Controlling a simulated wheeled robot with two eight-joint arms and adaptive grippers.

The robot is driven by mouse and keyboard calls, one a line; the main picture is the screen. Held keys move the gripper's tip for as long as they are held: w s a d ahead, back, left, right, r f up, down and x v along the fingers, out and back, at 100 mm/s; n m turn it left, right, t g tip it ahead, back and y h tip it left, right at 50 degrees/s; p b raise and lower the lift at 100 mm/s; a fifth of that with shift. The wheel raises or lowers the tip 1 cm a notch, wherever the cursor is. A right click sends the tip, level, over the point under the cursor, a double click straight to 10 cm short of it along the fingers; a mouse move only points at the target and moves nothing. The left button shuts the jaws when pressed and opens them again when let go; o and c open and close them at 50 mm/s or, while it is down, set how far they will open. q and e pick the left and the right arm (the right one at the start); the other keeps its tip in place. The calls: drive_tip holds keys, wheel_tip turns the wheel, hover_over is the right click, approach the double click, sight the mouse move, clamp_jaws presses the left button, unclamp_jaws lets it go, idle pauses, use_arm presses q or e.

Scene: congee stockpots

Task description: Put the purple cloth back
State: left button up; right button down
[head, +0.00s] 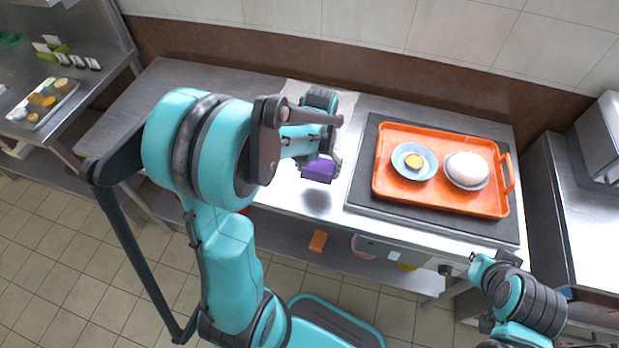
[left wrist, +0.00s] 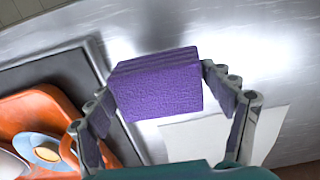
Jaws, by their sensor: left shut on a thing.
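The purple cloth (head: 318,171) is a small block-shaped thing. My left gripper (head: 322,155) is shut on it and holds it over the steel counter, left of the dark mat. In the left wrist view the purple cloth (left wrist: 158,85) sits between both fingers of the left gripper (left wrist: 170,100). A shadow lies on the counter below it in the head view. My right arm shows at the lower right, but I do not make out its gripper's fingers.
An orange tray (head: 440,198) on a dark mat (head: 365,196) holds a blue saucer (head: 428,173) with a small yellow item and a bowl with a white round thing (head: 467,168). A white sheet (left wrist: 215,138) lies on the counter. Bare counter (head: 290,200) lies in front of the cloth.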

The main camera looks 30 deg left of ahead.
sight(309, 168)
use_arm(q)
drive_tip(key=a+f, duration=0.2)
drive_tip(key=a, duration=0.1)
drive_tip(key=shift+w+b, duration=0.2)
drive_tip(key=shift+b, duration=0.15)
drive_tip(key=shift+f+b, duration=1)
drive_tip(key=shift+f, duration=1)
drive_tip(key=shift+r, duration=0.1)
drive_tip(key=shift+s, duration=0.1)
drive_tip(key=o, duration=1.2)
drive_tip(key=shift+c, duration=0.2)
